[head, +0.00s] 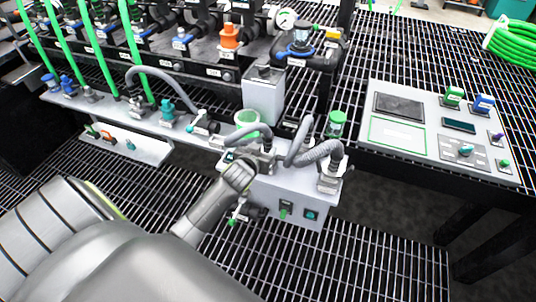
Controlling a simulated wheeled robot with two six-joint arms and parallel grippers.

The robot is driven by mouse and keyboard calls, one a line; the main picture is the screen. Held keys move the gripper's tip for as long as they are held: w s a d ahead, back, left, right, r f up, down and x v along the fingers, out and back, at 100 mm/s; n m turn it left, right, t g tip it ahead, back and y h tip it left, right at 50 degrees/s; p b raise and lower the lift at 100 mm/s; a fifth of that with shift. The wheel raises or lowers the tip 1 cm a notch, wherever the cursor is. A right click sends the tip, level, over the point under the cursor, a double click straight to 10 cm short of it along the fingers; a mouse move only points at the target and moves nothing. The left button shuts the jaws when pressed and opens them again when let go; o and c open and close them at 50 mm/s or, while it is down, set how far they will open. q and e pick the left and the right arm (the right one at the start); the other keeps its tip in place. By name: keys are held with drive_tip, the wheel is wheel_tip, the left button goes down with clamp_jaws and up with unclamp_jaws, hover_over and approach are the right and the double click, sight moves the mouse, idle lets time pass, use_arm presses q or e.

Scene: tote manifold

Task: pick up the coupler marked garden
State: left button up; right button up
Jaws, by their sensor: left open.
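Several couplers stand on the light shelf in front of the manifold, among them blue ones (68,86) at the left and a teal one (168,110) nearer the middle. Their markings are too small to read, so I cannot tell which is marked garden. My left gripper (254,160) is at the left end of the grey control box (287,194), close to the grey hose ends there. It is open. Its fingertips are small and partly lost among the fittings, and I cannot tell whether they touch anything. My right gripper is out of view.
Green hoses (97,62) run down to the shelf. Grey looped hoses (301,142) rise above the control box. A pale panel (405,117) lies at the right. Open grating (370,255) is in front.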

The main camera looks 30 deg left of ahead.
sight(267, 148)
use_arm(q)
drive_tip(key=b+x, duration=0.1)
drive_tip(key=x, duration=0.2)
drive_tip(key=b+x, duration=0.1)
drive_tip(key=x, duration=0.2)
drive_tip(key=shift+s+d+f, duration=0.15)
drive_tip(key=shift+d+f, duration=0.05)
drive_tip(key=shift+f, duration=0.1)
drive_tip(key=shift+w+a+f, duration=0.1)
drive_tip(key=shift+w, duration=0.25)
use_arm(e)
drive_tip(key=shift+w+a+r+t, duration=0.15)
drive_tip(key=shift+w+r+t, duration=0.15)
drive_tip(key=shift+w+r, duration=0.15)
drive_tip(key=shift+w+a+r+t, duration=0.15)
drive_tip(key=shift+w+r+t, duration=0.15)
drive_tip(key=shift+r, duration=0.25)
use_arm(q)
clamp_jaws()
